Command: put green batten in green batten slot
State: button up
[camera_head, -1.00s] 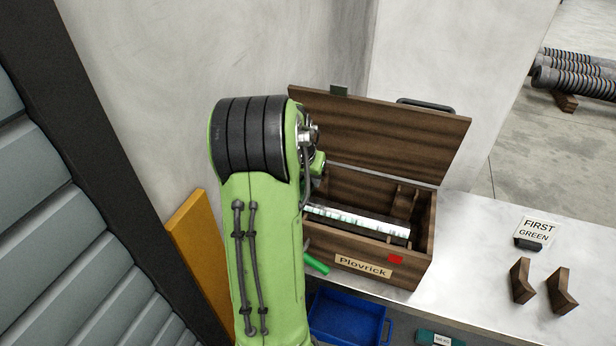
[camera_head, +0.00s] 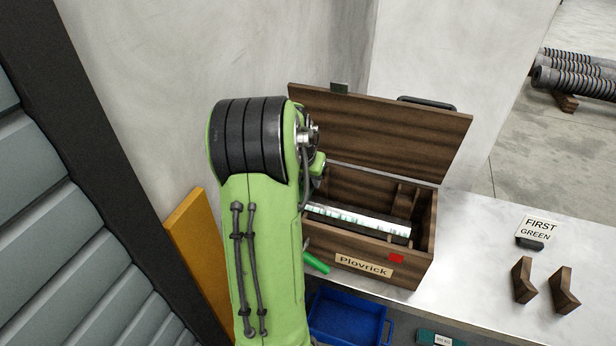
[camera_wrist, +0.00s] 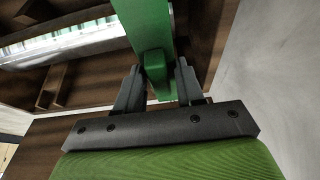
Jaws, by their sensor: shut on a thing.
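The green batten (camera_wrist: 149,27) is held in my gripper (camera_wrist: 158,82), seen in the wrist view, and runs away from the fingers towards the wooden box. In the head view a short green end of it (camera_head: 316,264) shows beside my arm, at the front left of the box. My arm hides the gripper and most of the batten there. The open wooden box (camera_head: 378,248) labelled Plovrick stands on the bench, with a bright striped strip (camera_head: 358,219) inside it. I cannot tell which compartment is the green batten slot.
The box lid (camera_head: 385,130) stands open at the back against the wall. A blue tray (camera_head: 347,318) sits in front of the box. A "FIRST GREEN" sign (camera_head: 537,230) and two wooden blocks (camera_head: 523,280) stand on the right of the bench, with bare surface between.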

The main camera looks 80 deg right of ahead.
aim_at(308, 189)
jog(key=shift+f+b, duration=1.7)
jog(key=shift+f, duration=0.4)
jog(key=o, duration=1.1)
jog(key=p+v, duration=0.3)
jog(key=v, duration=1.3)
jog(key=shift+d, duration=0.15)
